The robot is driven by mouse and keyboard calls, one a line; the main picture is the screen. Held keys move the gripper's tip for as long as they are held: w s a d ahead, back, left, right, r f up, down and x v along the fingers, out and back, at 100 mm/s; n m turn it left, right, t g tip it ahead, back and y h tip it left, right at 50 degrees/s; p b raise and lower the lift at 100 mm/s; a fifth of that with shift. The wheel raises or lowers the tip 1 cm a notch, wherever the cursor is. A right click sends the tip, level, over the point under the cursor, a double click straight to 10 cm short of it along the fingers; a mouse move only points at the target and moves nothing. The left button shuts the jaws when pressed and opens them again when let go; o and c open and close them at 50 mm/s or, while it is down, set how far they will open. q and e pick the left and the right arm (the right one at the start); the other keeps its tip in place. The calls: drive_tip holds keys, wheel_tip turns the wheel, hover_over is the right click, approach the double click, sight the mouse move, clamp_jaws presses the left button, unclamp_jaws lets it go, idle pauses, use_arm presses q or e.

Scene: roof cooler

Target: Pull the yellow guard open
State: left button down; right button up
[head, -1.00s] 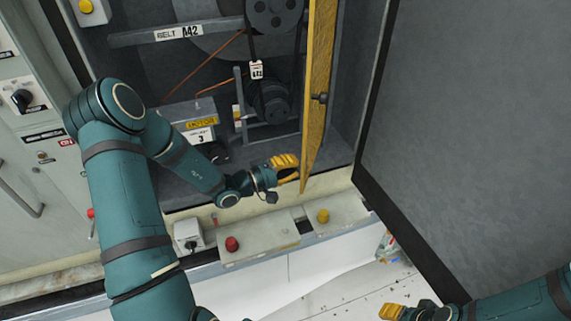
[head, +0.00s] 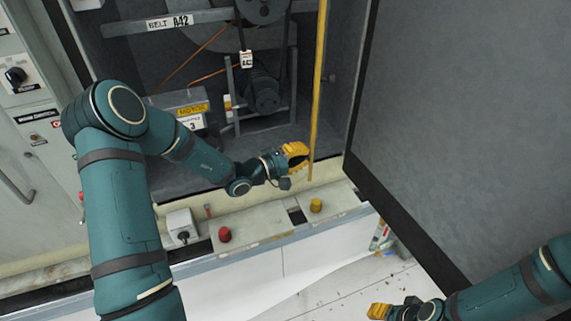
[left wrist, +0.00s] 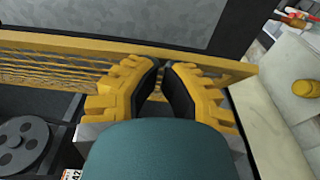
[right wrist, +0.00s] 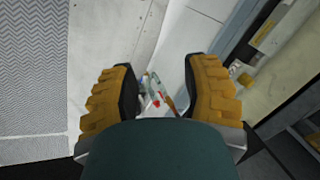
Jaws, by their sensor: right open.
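The yellow guard (head: 319,90) stands swung out from the cabinet and shows nearly edge-on in the head view. Its mesh panel and solid border (left wrist: 60,68) cross the left wrist view. My left gripper (head: 303,155) is at the left side of the guard's lower end, touching or very close to it. Its fingertips (left wrist: 163,67) are together, with no part of the guard clearly between them. My right gripper (head: 373,311) is open and empty, low in the head view and away from the guard. In the right wrist view its fingers (right wrist: 158,82) are wide apart.
Inside the cabinet are a belt drive with pulleys (head: 262,92) and a motor box (head: 184,108). Red (head: 224,235) and yellow (head: 316,205) buttons sit on the front ledge. A large grey panel (head: 470,130) fills the right side. Bottles (head: 380,235) lie below.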

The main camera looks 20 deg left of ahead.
use_arm(q)
drive_tip(key=w+d+b, duration=0.8)
drive_tip(key=d+b, duration=0.2)
drive_tip(key=d, duration=0.3)
drive_tip(key=shift+d, duration=0.3)
use_arm(e)
wheel_tip(320, 180, down, 11)
drive_tip(key=s, duration=0.2)
drive_tip(key=shift+s+a+f+g, duration=0.2)
drive_tip(key=shift+a+g, duration=0.1)
drive_tip(key=shift+g, duration=0.1)
